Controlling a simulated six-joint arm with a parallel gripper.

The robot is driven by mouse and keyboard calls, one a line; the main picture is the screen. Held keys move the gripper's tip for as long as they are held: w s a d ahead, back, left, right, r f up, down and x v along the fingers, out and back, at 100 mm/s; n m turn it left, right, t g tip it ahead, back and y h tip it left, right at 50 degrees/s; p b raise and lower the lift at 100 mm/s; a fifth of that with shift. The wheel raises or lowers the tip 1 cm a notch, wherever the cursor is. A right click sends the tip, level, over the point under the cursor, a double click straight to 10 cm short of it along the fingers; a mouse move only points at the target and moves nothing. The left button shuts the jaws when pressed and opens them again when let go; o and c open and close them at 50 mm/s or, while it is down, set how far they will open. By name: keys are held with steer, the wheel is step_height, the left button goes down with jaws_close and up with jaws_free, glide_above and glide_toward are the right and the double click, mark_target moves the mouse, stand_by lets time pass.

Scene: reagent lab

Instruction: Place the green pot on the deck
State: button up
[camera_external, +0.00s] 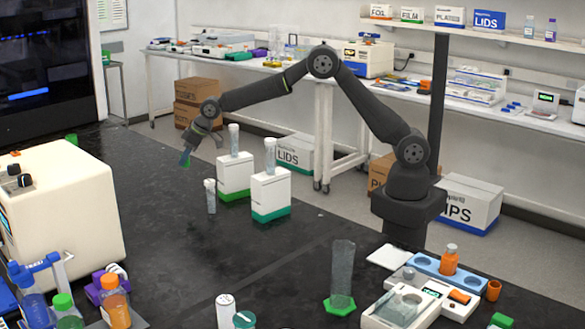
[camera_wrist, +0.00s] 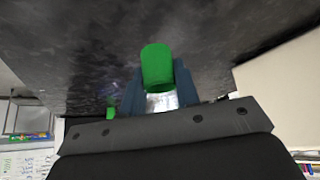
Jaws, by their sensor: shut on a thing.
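The green pot (camera_wrist: 157,66) is held between the blue fingers of my gripper (camera_wrist: 157,92) in the wrist view, with its green end pointing away from the palm. In the external view my gripper (camera_external: 187,155) is at the left end of the outstretched arm, pointing down above the black bench, with a bit of the green pot (camera_external: 185,163) showing at its tips. The pot looks clear of the bench, but its exact height is hard to tell. No surface is labelled as the deck. A blue tray with round recesses (camera_external: 425,264) holds an orange bottle at the right.
Two white dispensers (camera_external: 270,194) with clear tubes stand right of my gripper, with a small clear tube (camera_external: 210,196) nearby. A cream machine (camera_external: 65,205) stands at the left. A clear cylinder on a green foot (camera_external: 341,275) stands at the front. The middle of the black bench is clear.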

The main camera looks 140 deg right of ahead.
steer(key=s+d+m, duration=0.2)
steer(key=s+d, duration=1.3)
steer(key=d, duration=0.2)
steer(key=shift+h, duration=0.3)
steer(key=w+f, duration=0.2)
steer(key=w, duration=0.1)
steer(key=w+f, duration=0.3)
steer(key=w, duration=0.1)
steer(key=w+f, duration=0.2)
steer(key=w, duration=0.2)
steer(key=shift+w+a+f, duration=0.25)
steer(key=shift+f, duration=1.95)
steer(key=shift+f, duration=0.15)
steer(key=o, duration=1)
steer(key=shift+c, duration=0.2)
